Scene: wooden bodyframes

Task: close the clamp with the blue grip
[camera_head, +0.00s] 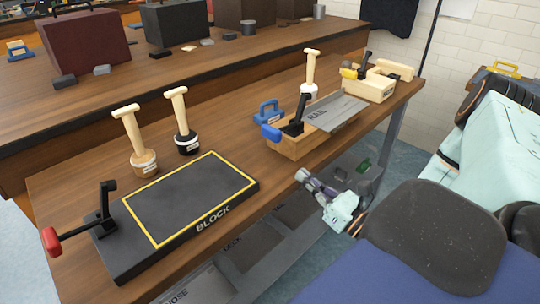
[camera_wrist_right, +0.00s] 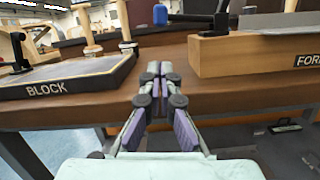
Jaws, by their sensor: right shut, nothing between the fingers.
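The clamp with the blue grip (camera_head: 270,132) sits at the left end of a wooden block holding a grey RAIL plate. Its black lever (camera_head: 297,115) stands up, and the blue grip points out left, away from the plate. In the right wrist view the blue grip (camera_wrist_right: 160,14) shows at the top, left of a wooden block marked FORM. My right gripper (camera_head: 301,175) is shut and empty, just off the bench's front edge, in front of and below the clamp. In the right wrist view its fingertips (camera_wrist_right: 153,68) are together. My left gripper is not in view.
A black BLOCK board (camera_head: 190,200) with a red-grip clamp (camera_head: 52,241) lies at the left. Wooden-handled stamps (camera_head: 132,140) stand behind it. A blue bracket-like item (camera_head: 268,110) is behind the clamp. A yellow-grip clamp (camera_head: 349,73) is farther right. Bare bench lies between board and RAIL block.

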